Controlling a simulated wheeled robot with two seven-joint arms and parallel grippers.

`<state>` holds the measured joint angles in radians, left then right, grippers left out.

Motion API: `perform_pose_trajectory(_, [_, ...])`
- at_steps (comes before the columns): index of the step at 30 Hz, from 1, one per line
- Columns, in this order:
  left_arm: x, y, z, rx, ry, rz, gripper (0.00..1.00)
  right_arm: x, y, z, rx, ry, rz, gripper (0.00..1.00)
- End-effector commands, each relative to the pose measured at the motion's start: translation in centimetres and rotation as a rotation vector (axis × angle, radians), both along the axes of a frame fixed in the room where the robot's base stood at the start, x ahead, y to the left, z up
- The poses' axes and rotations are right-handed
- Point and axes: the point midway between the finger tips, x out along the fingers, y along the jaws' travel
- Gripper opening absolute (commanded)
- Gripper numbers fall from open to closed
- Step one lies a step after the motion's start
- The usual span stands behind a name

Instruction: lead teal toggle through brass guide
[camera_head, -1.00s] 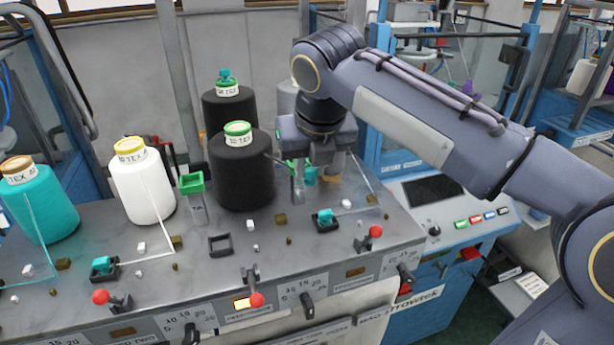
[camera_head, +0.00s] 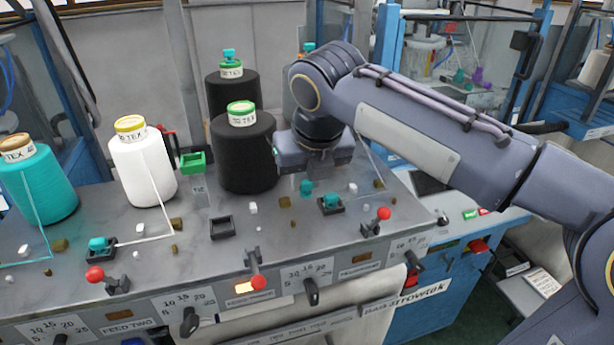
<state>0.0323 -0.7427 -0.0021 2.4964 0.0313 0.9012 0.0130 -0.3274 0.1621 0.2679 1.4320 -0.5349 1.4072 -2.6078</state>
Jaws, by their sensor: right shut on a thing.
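My right gripper (camera_head: 306,188) points down over the worktop, just right of the front black yarn cone, shut on a small teal toggle (camera_head: 306,187). Its fingers are mostly hidden by the wrist. A small brass guide (camera_head: 284,202) stands on the worktop just left of and in front of the held toggle, apart from it. Another brass guide (camera_head: 378,183) is farther right. A second teal toggle (camera_head: 330,200) sits in a black holder close to the gripper's right. A third teal toggle (camera_head: 97,244) sits in a holder at left. My left gripper is out of view.
The front black cone (camera_head: 244,155) stands close to the gripper's left. A white cone (camera_head: 142,165) and a teal cone (camera_head: 38,185) are at left. An empty black holder (camera_head: 222,227) lies in the middle. Red-knobbed levers (camera_head: 384,213) line the front edge.

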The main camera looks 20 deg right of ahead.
Motion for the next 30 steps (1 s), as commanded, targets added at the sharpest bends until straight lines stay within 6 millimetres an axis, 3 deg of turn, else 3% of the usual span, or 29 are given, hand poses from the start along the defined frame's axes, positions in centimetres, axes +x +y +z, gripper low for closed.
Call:
perform_pose_trajectory(24, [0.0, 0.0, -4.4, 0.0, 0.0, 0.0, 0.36, 0.0, 0.0, -3.9, 0.0, 0.001, 0.0, 0.09])
perform_pose_trajectory(30, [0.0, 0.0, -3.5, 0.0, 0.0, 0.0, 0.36, 0.0, 1.1, -3.5, 0.0, 0.001, 0.002, 0.09])
